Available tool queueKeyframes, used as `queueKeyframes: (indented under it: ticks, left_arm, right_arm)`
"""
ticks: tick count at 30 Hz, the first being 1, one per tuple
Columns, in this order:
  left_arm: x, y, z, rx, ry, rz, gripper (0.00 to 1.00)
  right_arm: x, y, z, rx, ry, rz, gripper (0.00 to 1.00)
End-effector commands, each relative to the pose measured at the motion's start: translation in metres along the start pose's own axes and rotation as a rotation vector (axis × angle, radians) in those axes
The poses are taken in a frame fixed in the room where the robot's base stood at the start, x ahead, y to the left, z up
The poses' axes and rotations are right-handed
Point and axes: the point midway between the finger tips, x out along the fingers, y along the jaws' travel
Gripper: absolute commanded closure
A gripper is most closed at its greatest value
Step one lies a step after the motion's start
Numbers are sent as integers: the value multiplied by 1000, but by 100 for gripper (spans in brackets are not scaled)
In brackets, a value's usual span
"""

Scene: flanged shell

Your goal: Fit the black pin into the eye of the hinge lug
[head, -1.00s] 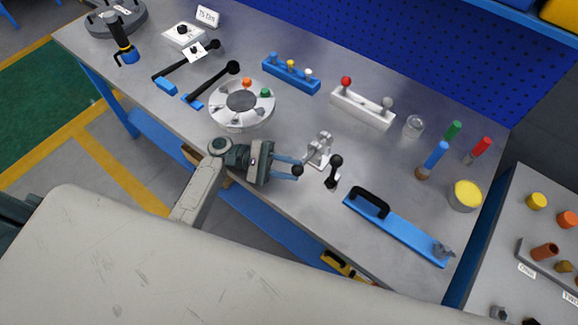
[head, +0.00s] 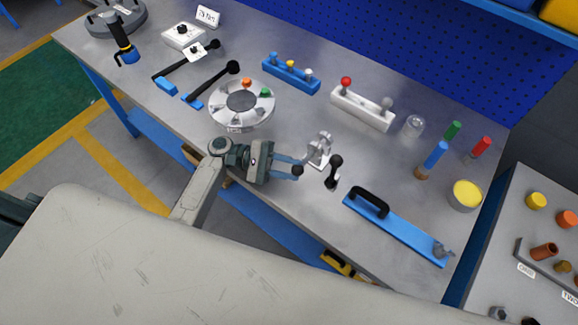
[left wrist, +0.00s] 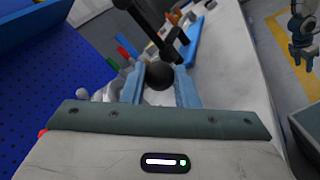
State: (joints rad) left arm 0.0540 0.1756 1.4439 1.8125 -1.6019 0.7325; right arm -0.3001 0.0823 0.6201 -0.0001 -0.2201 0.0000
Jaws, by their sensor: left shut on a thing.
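My left gripper (head: 294,171) is shut on the round black head of the black pin (head: 297,170), low over the front part of the bench. The black ball (left wrist: 159,75) also shows between the blue fingers in the left wrist view. The pin's shaft cannot be made out in either view. The light grey hinge lug (head: 319,150) stands on the bench just right of the fingertips, apart from the ball as far as I can tell. What looks like my right gripper (left wrist: 302,45) is small at the top right of the left wrist view, its jaws unclear.
A black ball-topped lever (head: 334,172) stands right of the lug; it looms ahead in the left wrist view. A blue bar with a black handle (head: 398,232) lies further right. A round grey fixture (head: 241,104) is behind-left, and a white block with knobs (head: 362,109) behind.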

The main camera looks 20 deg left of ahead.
Motion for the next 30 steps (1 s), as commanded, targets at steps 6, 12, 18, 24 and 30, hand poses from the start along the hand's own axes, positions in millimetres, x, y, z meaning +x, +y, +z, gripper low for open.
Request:
queueKeyframes:
  ticks: [6, 12, 18, 24, 30]
  left_arm:
    - [0, 0, 0, 1, 0, 0, 100]
    - [1, 3, -3, 1, -1, 0, 100]
    - [3, 6, -6, 2, 0, 0, 100]
    - [4, 9, -10, 1, 0, 0, 100]
    - [6, 12, -13, 1, 0, 0, 100]
  right_arm:
    - [0, -3, 0, 1, 0, -3, 52]
    - [2, -5, 0, 2, 0, -5, 52]
    - [4, -5, 0, 2, 0, -5, 52]
    - [6, -5, 1, 2, 0, -5, 52]
    - [8, -4, 1, 1, 0, -3, 52]
